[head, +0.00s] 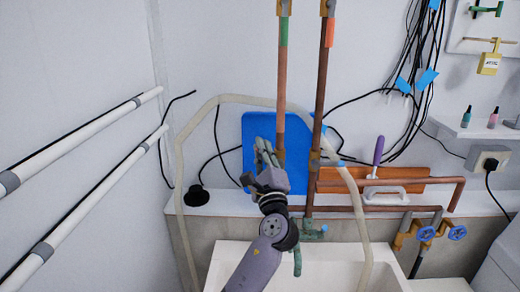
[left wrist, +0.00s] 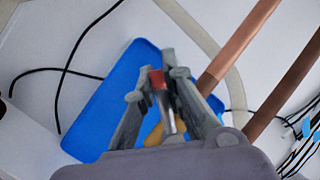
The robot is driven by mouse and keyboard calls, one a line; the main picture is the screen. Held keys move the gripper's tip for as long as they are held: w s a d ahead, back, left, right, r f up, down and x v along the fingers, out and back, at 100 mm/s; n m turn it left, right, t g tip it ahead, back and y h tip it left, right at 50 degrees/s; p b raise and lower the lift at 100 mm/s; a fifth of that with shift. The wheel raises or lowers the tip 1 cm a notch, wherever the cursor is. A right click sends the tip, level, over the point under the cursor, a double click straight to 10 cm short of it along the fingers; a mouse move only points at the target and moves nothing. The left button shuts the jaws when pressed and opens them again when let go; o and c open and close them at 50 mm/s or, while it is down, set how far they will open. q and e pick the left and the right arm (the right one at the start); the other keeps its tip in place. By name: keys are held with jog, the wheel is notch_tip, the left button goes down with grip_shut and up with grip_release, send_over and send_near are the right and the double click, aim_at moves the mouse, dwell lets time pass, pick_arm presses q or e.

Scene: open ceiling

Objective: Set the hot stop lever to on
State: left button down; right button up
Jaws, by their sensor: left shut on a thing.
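My left gripper (head: 264,150) is in front of the left of two upright copper pipes (head: 281,80), low over the sink. In the left wrist view the gripper (left wrist: 166,72) has its fingers around a small metal lever with a red tip (left wrist: 157,79), which I take as the hot stop lever, and is shut on it. A yellowish brass part (left wrist: 154,134) shows at the lever's base, mostly hidden by the fingers. In the head view the lever is hidden behind the gripper. I cannot tell the lever's set position. My right gripper is not in view.
A blue board (head: 256,128) leans on the wall behind the gripper. A second copper pipe (head: 321,90) stands close to the right. A pale hose (head: 180,165) arches around. A white sink (head: 330,255) is below. Blue-handled valves (head: 457,233) are at right.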

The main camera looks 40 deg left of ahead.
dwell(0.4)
pick_arm(q)
jog(key=c, duration=1.7)
grip_release()
jog(key=shift+o, duration=0.2)
jog(key=v, duration=1.2)
jog(key=shift+m, duration=0.3)
jog(key=shift+c, duration=0.6)
